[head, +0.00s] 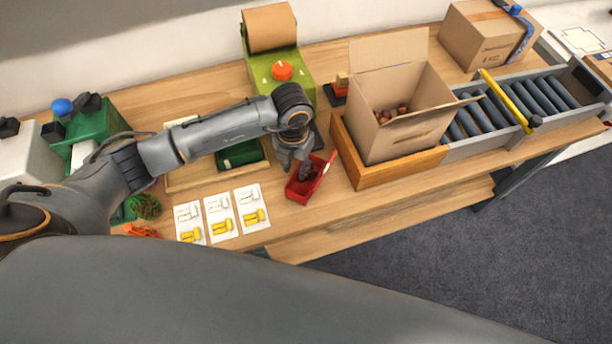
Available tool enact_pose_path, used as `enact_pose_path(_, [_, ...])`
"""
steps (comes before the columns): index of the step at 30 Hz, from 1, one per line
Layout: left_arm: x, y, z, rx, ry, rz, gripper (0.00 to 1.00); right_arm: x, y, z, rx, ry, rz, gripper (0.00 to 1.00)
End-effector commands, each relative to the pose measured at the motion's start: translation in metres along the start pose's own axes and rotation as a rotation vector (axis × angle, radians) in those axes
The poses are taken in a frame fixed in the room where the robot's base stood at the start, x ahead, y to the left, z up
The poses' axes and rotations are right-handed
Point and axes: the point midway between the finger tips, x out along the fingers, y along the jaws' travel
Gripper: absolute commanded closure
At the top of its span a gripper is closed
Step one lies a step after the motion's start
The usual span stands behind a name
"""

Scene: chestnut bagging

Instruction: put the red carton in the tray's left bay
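The red carton (298,192) is on the wooden table, right of the tray; a flap or wall of it stands up at its right side. My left gripper (304,172) points down at the carton, with its fingers over or within its top. The fingers are small and dark here, so I cannot tell whether they grip it. The shallow wooden tray (205,182) lies left of the carton, with a green carton (240,155) in its right part. My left arm crosses over the tray and hides much of its left part. My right gripper is out of view.
An open cardboard box (396,141) with chestnuts stands in a wooden frame (400,170) right of the carton. A green machine (283,72) is behind. Picture cards (221,217) lie in front of the tray. A roller conveyor (480,116) runs right.

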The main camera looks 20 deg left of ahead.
Motion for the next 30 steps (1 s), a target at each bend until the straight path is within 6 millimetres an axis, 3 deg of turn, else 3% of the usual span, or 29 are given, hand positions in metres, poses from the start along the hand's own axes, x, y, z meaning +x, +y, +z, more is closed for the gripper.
enact_pose_path(2, [0.010,0.002,-0.004,-0.003,0.007,0.000,0.70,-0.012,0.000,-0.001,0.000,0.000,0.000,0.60])
enact_pose_path(7, [0.032,0.001,-0.003,-0.001,0.003,-0.001,0.70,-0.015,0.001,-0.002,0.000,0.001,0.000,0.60])
enact_pose_path(15, [0.036,0.002,-0.002,0.000,0.000,-0.001,0.70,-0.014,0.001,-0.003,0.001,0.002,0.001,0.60])
enact_pose_path(20, [0.036,0.002,-0.002,0.000,0.000,-0.001,1.00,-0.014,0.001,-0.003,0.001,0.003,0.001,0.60])
enact_pose_path(30, [0.036,0.002,-0.002,0.000,0.000,-0.001,1.00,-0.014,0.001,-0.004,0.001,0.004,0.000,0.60])
